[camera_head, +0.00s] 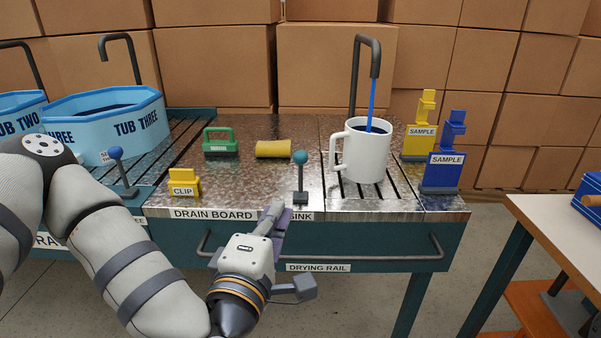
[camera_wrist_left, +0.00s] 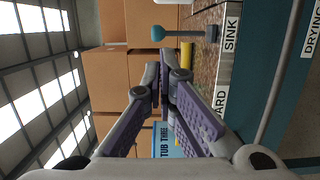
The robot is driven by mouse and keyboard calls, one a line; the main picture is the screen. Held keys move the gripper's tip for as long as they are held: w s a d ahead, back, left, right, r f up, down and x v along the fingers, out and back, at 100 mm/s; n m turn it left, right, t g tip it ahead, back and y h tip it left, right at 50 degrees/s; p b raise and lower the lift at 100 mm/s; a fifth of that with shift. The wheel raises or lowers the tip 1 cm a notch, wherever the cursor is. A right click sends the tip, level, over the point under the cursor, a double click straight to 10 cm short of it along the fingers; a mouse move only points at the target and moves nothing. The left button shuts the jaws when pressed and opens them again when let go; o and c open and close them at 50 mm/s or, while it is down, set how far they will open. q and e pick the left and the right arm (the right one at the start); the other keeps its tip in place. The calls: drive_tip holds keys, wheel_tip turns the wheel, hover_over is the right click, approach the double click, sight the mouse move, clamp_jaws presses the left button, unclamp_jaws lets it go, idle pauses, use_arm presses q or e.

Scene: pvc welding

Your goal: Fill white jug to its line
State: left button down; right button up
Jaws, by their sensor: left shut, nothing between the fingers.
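The white jug (camera_head: 365,155) stands upright on the slotted sink top, its handle to the left. A dark curved spout (camera_head: 375,60) hangs over it, and a thin blue stream (camera_head: 372,100) runs from the spout into its mouth. My right gripper is not in view.
The drying rail (camera_head: 330,258) runs along the front. Tub three (camera_head: 105,120) is left.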

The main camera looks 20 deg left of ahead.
sight(297, 158)
use_arm(q)
drive_tip(key=w, duration=0.9)
drive_tip(key=w+a, duration=0.1)
drive_tip(key=w, duration=0.3)
drive_tip(key=shift+w+a, duration=0.1)
drive_tip(key=shift+w, duration=0.2)
drive_tip(key=shift+w+a+r, duration=0.2)
drive_tip(key=shift+w+r, duration=0.5)
drive_tip(key=shift+r, duration=0.1)
drive_tip(key=shift+w+a, duration=0.1)
drive_tip(key=shift+w, duration=0.25)
drive_tip(key=shift+f, duration=0.1)
